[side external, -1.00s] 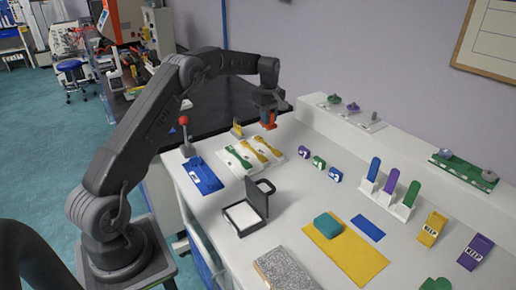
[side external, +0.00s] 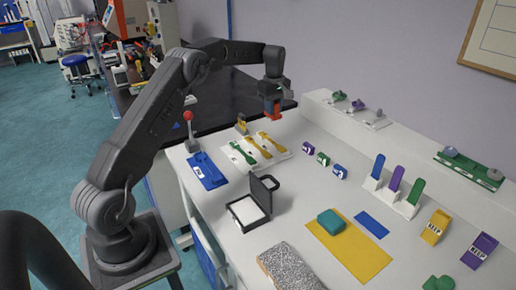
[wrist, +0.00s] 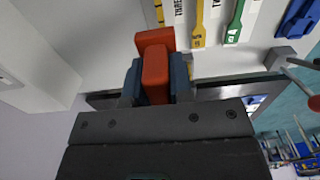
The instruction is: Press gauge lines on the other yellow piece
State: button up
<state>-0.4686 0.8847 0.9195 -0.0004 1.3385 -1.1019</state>
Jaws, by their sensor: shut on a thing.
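My gripper (side external: 272,104) is shut on a red-orange block (wrist: 155,72), held between its two blue-grey fingers in the wrist view. The block hangs in the air beyond the far end of the white board (side external: 262,161). On the board lie a green piece (side external: 241,153) and two yellow strip-like pieces, one in the middle (side external: 259,148) and one on the right (side external: 271,141). In the wrist view the middle yellow piece (wrist: 199,28) and the green piece (wrist: 235,22) show clearly. The other yellow piece (wrist: 160,12) is only partly seen. I cannot make out any gauge lines.
A small yellow holder (side external: 241,124) stands behind the board. A blue plate (side external: 208,171) and a red-knobbed lever (side external: 188,130) are to its left. Small labelled blocks (side external: 322,158) stand to its right. An open black-framed case (side external: 248,212) is nearer the camera.

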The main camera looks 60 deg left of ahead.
jog(key=shift+r, duration=5)
jog(key=shift+f, duration=0.1)
jog(key=shift+s+f, duration=0.1)
jog(key=shift+f, duration=0.25)
jog(key=s+f, duration=0.6)
jog(key=f, duration=0.5)
jog(key=shift+f, duration=0.15)
send_over(258, 146)
jog(key=shift+s+f, duration=0.1)
jog(key=shift+f, duration=2.8)
